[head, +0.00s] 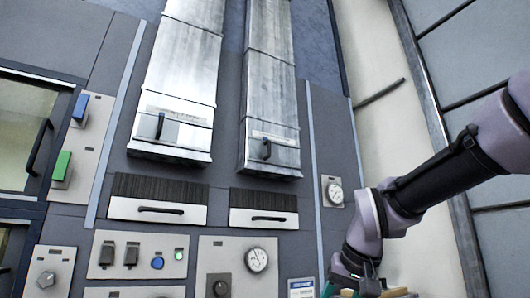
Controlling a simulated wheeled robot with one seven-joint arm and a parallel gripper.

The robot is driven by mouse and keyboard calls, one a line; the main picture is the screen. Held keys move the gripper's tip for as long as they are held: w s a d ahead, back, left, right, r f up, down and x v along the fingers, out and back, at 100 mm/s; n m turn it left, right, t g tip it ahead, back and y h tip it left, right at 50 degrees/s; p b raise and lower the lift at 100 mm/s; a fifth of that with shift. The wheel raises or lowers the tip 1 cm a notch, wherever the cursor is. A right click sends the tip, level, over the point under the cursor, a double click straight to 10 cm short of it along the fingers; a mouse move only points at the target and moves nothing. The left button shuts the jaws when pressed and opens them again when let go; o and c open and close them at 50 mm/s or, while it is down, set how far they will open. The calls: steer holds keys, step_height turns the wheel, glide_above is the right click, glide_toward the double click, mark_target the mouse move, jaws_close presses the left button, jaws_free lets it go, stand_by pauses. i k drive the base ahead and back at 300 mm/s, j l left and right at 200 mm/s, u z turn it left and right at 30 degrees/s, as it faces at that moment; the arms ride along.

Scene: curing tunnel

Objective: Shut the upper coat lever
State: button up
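A pale panel (85,150) at the left of the head view carries two chunky levers, one above the other. The upper one is blue (80,107) and the lower one is green (62,166). Both stick out from the panel. Their lettering is too small to read, so I cannot confirm which is the coat lever. My gripper (358,290) is at the bottom edge, right of centre, far from both levers. Its fingertips are cut off by the frame, so its opening and any contents are hidden.
Two metal ducts with handled covers (170,130) (268,150) run up the wall. Below are two brush-topped drawers (158,211) (264,218), switches (120,254) and a round gauge (257,260). A dark-framed glass door (28,130) with a handle borders the lever panel.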

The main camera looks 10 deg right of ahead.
mark_target(60, 173)
steer(key=u, duration=1.45)
